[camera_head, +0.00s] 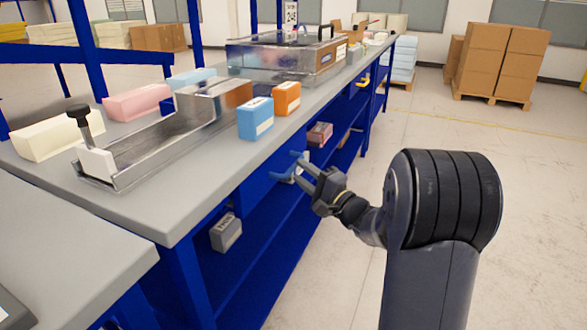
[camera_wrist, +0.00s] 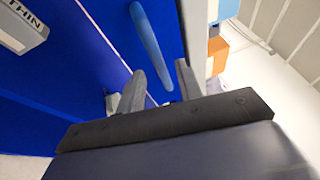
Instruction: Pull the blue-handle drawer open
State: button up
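The light blue handle (camera_head: 284,177) is on the front of a blue drawer (camera_head: 256,188) under the grey bench top. In the wrist view the handle (camera_wrist: 151,38) is a long rounded bar on the blue drawer front (camera_wrist: 105,18). My gripper (camera_head: 299,169) is at the handle in the head view. In the wrist view my gripper (camera_wrist: 160,70) has its two fingers apart, and the lower end of the bar shows between them. I cannot tell whether either finger touches the bar. The drawer looks shut.
The grey bench top (camera_head: 190,195) overhangs the drawer. Blue (camera_head: 255,119) and orange (camera_head: 286,98) blocks stand near its edge. A grey box (camera_head: 226,232) and a reddish box (camera_head: 320,134) sit below the top. The floor (camera_head: 470,150) to the right is open.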

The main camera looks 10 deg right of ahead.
aim_at(294, 164)
jog(key=shift+x, duration=2.05)
jog(key=shift+c, duration=0.3)
grip_shut()
